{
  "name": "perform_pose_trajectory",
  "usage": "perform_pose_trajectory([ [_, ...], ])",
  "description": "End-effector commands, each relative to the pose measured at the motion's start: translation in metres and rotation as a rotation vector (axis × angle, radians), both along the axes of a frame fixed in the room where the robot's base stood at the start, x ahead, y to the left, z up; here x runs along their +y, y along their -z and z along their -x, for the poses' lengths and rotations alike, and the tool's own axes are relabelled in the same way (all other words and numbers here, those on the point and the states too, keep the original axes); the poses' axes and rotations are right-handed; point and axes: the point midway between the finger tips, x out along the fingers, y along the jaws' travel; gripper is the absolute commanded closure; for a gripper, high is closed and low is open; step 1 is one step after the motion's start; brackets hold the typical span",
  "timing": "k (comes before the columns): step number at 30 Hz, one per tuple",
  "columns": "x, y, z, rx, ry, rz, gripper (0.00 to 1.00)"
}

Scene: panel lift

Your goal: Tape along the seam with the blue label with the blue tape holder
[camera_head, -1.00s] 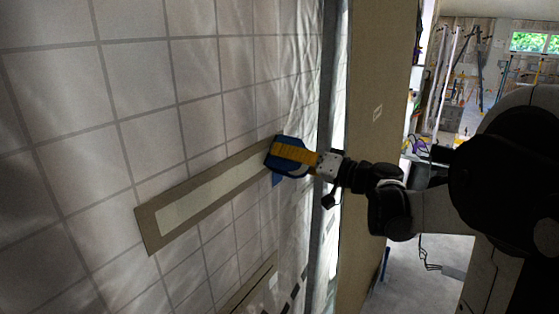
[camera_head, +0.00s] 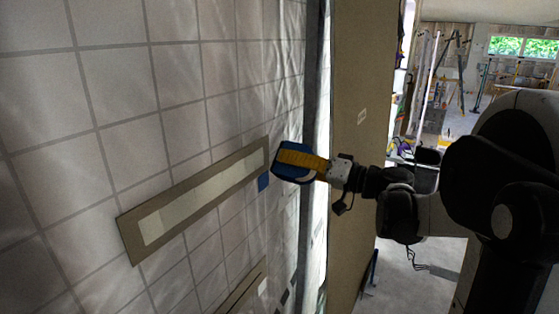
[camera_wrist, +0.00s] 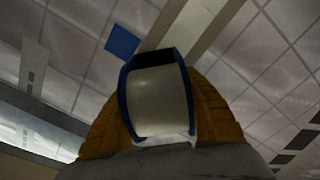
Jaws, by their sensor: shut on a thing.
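My gripper (camera_head: 302,160), with yellow fingers, is shut on the blue tape holder (camera_head: 291,147). The holder is just right of the right end of a brown band (camera_head: 130,237) on the tiled wall, with a visible gap in the head view. A paler strip (camera_head: 200,196) runs along the inside of the band; I cannot tell whether it is laid tape. The blue label (camera_head: 263,182) is a small square just below the band's right end. In the wrist view the holder (camera_wrist: 157,100) fills the middle, the label (camera_wrist: 122,42) is up and left of it, and the band shows behind it (camera_wrist: 238,12).
A second brown band (camera_head: 240,290) is lower on the wall, with a white mark (camera_head: 263,286) near it. A grey upright post (camera_head: 311,100) and a tan panel (camera_head: 360,70) stand to the right of the tiles. Open floor (camera_head: 415,275) shows further right.

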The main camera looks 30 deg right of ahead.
Motion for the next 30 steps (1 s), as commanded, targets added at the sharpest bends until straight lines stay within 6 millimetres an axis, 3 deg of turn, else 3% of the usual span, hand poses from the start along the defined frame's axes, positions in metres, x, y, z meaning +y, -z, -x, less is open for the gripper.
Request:
perform_pose_trajectory([
  [17, -0.009, 0.000, 0.013, -0.001, 0.001, 0.000, 0.75],
  [30, -0.023, 0.000, 0.036, -0.001, -0.001, 0.000, 0.75],
])
